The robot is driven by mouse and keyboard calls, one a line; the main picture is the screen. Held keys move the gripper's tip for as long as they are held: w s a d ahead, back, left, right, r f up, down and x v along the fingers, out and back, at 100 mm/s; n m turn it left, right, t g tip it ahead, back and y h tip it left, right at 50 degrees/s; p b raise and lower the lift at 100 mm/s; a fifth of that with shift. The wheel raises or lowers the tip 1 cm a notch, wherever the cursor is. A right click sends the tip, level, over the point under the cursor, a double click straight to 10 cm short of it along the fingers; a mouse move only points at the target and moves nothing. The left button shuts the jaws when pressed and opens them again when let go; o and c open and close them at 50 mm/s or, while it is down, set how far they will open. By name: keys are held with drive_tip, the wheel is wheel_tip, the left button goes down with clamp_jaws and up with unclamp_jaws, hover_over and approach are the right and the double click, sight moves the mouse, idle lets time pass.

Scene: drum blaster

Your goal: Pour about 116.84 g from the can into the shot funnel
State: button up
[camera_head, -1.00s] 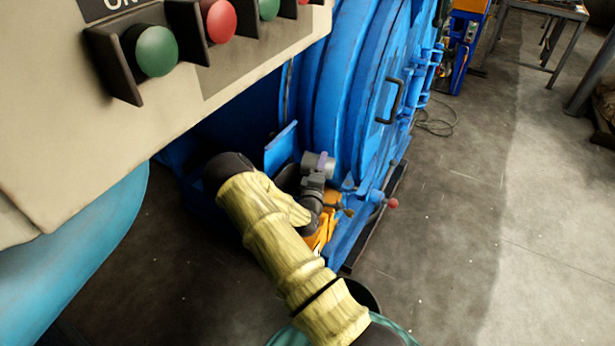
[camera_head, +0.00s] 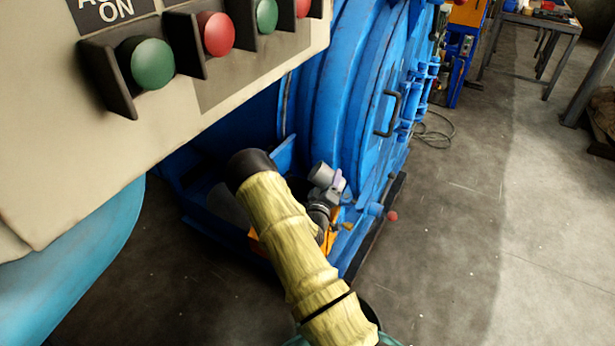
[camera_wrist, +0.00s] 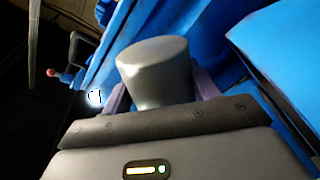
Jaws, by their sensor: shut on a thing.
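The can (camera_head: 324,174) is a plain grey cylinder, tilted, between the purple fingers of my gripper (camera_head: 337,184). In the wrist view the can (camera_wrist: 153,70) stands out beyond the gripper body, with a purple finger on each side. My gripper is shut on it. The can's opening and contents are not visible. The can is beside the big blue machine, close to a raised blue plate (camera_head: 284,153). I cannot clearly make out the shot funnel; blue panels (camera_wrist: 275,40) lie right of the can in the wrist view, and my arm hides part of that area.
A beige control panel (camera_head: 190,110) with green and red buttons fills the upper left, near my arm. The blue round door (camera_head: 350,90) stands behind the can. A red knob (camera_head: 391,216) sticks out to its right. The floor at right (camera_head: 470,220) is clear.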

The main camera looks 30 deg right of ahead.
drive_tip(key=shift+a+r+m, duration=0.1)
drive_tip(key=shift+r+m, duration=0.05)
drive_tip(key=shift+m, duration=0.45)
drive_tip(key=shift+w+a+f+m+b, duration=0.15)
drive_tip(key=shift+a+f+m+b, duration=0.15)
drive_tip(key=shift+f+m+b, duration=0.55)
drive_tip(key=shift+s+d+r+m, duration=0.4)
drive_tip(key=shift+r+m, duration=0.15)
drive_tip(key=shift+m, duration=0.3)
drive_tip(key=d+f+m+b, duration=0.1)
drive_tip(key=m, duration=0.1)
drive_tip(key=s+d+f+m+g+b, duration=0.1)
drive_tip(key=m+b, duration=0.1)
drive_tip(key=shift+s, duration=0.15)
drive_tip(key=shift+f+m+b, duration=0.4)
drive_tip(key=shift+b, duration=0.2)
drive_tip(key=shift+s+d+f+m+b, duration=0.1)
drive_tip(key=shift+s+f+m+b, duration=0.1)
drive_tip(key=shift+f+m+b, duration=0.4)
drive_tip(key=shift+r, duration=0.1)
